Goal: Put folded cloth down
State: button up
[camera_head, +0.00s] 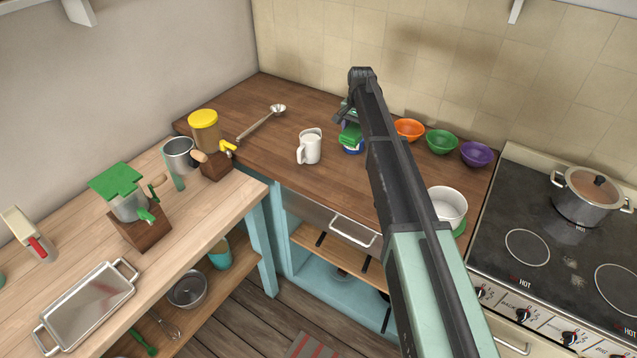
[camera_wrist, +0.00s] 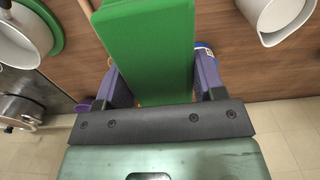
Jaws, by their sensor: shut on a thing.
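The folded cloth is a flat green block (camera_wrist: 150,45) between the two purple fingers of my gripper (camera_wrist: 162,82) in the wrist view. My gripper is shut on it. In the head view the green cloth (camera_head: 350,133) shows just left of my arm, over the brown wooden counter (camera_head: 270,150). My arm hides part of it. I cannot tell whether the cloth touches the counter.
A blue-and-white container (camera_head: 353,148) sits close by the cloth, partly hidden. A white pitcher (camera_head: 310,146) stands to its left. Orange (camera_head: 408,129), green (camera_head: 442,141) and purple (camera_head: 475,153) bowls line the back right. A white pot (camera_head: 448,205) stands near the stove (camera_head: 528,246).

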aim_at(351, 180)
jog(key=shift+a, duration=0.1)
jog(key=shift+f+b, duration=0.3)
notch_tip(351, 180, down, 20)
jog(key=b, duration=2)
jog(key=shift+r+p, duration=0.3)
jog(key=shift+r, duration=0.05)
jog(key=shift+d+f, duration=0.15)
jog(key=shift+d, duration=0.05)
jog(key=o, duration=0.7)
jog(key=shift+f, duration=0.1)
jog(key=o, duration=0.5)
